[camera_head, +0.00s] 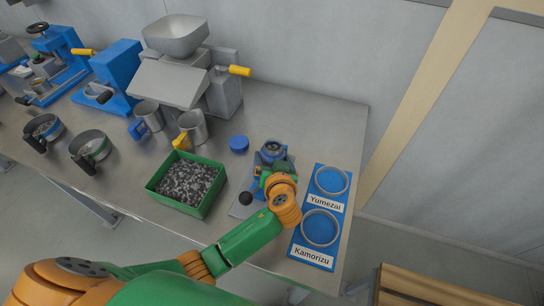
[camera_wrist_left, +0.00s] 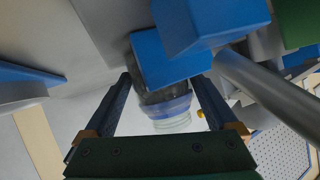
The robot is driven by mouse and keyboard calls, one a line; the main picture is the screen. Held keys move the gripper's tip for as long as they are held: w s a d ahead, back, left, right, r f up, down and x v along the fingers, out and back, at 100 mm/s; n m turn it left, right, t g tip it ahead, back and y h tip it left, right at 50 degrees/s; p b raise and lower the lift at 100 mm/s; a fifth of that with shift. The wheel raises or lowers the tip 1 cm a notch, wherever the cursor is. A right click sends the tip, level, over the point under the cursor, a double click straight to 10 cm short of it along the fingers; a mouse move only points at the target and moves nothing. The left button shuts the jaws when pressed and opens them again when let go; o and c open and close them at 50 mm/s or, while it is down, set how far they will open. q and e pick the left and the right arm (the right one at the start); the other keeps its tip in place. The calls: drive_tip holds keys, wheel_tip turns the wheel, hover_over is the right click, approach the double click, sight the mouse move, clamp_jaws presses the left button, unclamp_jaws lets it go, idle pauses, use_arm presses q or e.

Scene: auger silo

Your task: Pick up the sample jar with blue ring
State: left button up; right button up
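The sample jar (camera_wrist_left: 166,105) shows in the left wrist view as a glass jar with dark contents and a blue ring near its clear rim. Blue blocks of a small device partly cover it. In the head view what looks like the jar (camera_head: 271,150) sits at the device's top, just beyond my left gripper (camera_head: 272,168). In the left wrist view the two fingers of my left gripper (camera_wrist_left: 163,88) are apart, one on each side of the jar, with a visible gap at the left finger. My right gripper is not in view.
A blue board (camera_head: 323,188) with two round dishes labelled Yumezai and Kamorizu lies right of the device. A green tray of dark grains (camera_head: 217,193) stands left, a blue lid (camera_head: 238,144) behind it. Metal cups (camera_head: 192,126) and a grey hopper machine (camera_head: 176,82) stand further left.

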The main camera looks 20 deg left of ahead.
use_arm(q)
drive_tip(key=c, duration=0.9)
